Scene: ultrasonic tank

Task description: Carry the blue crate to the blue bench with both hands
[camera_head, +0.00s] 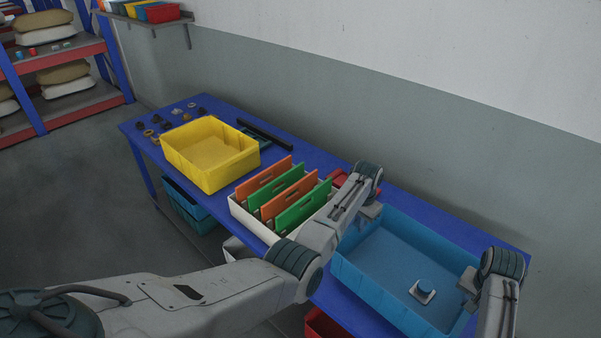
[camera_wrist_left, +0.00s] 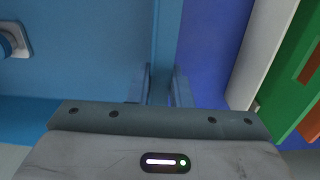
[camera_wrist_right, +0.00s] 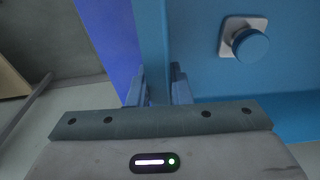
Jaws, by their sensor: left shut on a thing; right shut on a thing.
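The blue crate (camera_head: 385,253) is over the right part of the blue bench (camera_head: 508,252), level as far as I see. I cannot tell whether its base touches the bench top. My left gripper (camera_head: 369,212) is shut on the crate's left wall, which stands between its fingers (camera_wrist_left: 160,88) in the left wrist view. My right gripper (camera_head: 467,281) is shut on the opposite wall, held between its fingers (camera_wrist_right: 158,88) in the right wrist view. A small white square piece with a blue round top (camera_head: 423,290) lies inside the crate.
A white box (camera_head: 240,214) with orange and green dividers stands left of the crate, close by. A yellow crate (camera_head: 180,165) and small parts are further left on the bench. A red object (camera_head: 338,177) lies behind the white box. The wall runs behind the bench.

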